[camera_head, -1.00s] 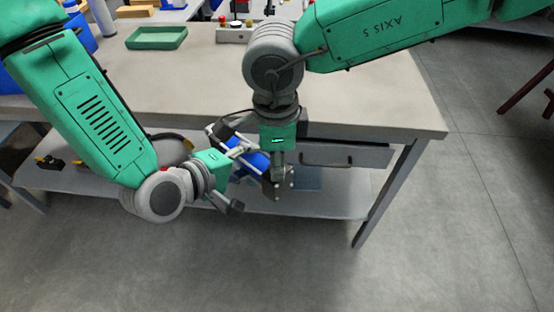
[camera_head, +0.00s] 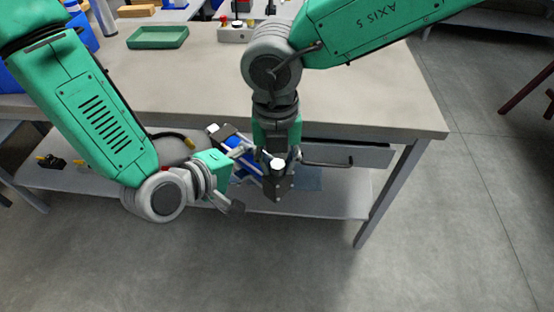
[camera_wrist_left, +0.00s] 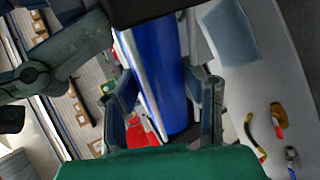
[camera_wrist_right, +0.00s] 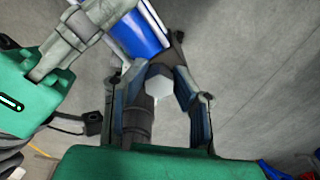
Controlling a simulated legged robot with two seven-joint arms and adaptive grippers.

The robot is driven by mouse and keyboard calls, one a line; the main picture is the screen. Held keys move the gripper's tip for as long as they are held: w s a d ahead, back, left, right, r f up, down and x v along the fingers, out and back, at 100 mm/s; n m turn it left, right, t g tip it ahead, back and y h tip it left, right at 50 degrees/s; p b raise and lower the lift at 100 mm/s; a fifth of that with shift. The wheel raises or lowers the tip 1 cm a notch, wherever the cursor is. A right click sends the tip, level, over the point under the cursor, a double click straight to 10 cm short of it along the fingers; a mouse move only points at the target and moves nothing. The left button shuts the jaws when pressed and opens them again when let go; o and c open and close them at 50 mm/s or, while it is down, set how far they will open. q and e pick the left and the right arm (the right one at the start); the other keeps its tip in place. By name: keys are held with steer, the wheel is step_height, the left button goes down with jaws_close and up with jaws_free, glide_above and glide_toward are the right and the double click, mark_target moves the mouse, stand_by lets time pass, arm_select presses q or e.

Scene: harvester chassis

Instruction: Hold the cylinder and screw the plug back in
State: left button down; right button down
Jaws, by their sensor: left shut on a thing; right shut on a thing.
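The blue cylinder (camera_head: 243,163) with pale side rods is held tilted in front of the bench's drawer. My left gripper (camera_head: 233,170) is shut around it; the left wrist view shows the cylinder (camera_wrist_left: 165,75) between the two fingers. My right gripper (camera_head: 277,178) points down beside the cylinder's right end and is shut on a small whitish piece, seemingly the plug (camera_head: 277,163). In the right wrist view the plug (camera_wrist_right: 158,88) sits between the fingers, close to the cylinder's end (camera_wrist_right: 138,36). The dark gripper parts hide whether plug and cylinder touch.
The workbench (camera_head: 350,105) stands behind both grippers, with a drawer (camera_head: 345,154) and a lower shelf (camera_head: 335,198). A green tray (camera_head: 157,37) and a box with a red button (camera_head: 236,32) are on top. The floor in front is clear.

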steer(key=c, duration=1.3)
jaws_free()
steer(key=shift+f, duration=0.1)
steer(key=shift+c, duration=0.2)
steer(key=shift+r, duration=2.35)
steer(key=shift+n, duration=0.3)
steer(key=shift+c, duration=0.3)
